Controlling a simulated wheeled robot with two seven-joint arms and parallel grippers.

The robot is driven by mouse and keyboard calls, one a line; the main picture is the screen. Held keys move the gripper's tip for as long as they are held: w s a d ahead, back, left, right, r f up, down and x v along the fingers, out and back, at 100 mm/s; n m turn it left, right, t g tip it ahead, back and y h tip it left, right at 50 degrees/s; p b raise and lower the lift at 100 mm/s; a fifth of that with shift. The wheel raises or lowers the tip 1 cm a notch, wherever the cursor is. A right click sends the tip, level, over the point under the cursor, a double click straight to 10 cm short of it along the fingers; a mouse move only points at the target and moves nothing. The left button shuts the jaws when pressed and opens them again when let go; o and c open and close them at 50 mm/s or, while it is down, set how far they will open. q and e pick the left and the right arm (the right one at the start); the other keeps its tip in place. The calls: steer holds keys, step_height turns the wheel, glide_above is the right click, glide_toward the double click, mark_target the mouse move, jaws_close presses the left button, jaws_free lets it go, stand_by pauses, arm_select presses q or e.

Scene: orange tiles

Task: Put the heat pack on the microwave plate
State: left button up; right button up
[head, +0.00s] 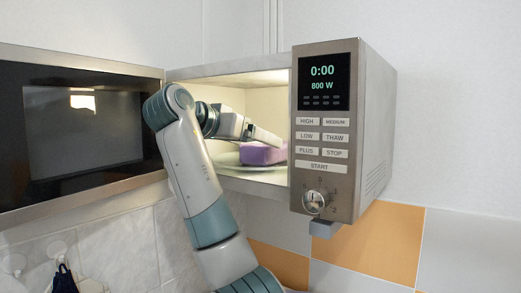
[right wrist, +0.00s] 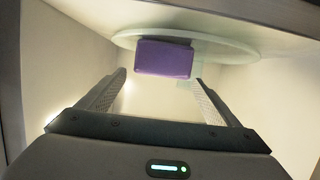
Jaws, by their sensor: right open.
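The purple heat pack (head: 262,154) is inside the open microwave and appears to lie on the round glass plate (head: 228,160). In the right wrist view, the heat pack (right wrist: 164,58) overlaps the pale plate (right wrist: 235,46). My right gripper (head: 268,138) reaches into the cavity beside the pack. In the right wrist view its two fingers (right wrist: 160,80) are spread apart, with their tips near the pack's sides and a gap visible. The pack's underside and its exact contact with the plate are hidden. My left gripper is not in view.
The microwave door (head: 80,130) is swung open to the left. The control panel (head: 322,125) stands right of the opening, showing 0:00 and 800 W. The cavity walls are close around my right arm. Hooks (head: 15,263) are on the tiled wall at lower left.

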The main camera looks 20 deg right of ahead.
steer(key=b+v, duration=0.1)
steer(key=v, duration=0.4)
steer(key=shift+s+a+b, duration=0.2)
steer(key=shift+a+b, duration=0.05)
steer(key=shift+b, duration=0.1)
steer(key=shift+s+a+r, duration=0.35)
steer(key=shift+s+a, duration=0.05)
steer(key=shift+a, duration=0.05)
steer(key=shift+f, duration=0.1)
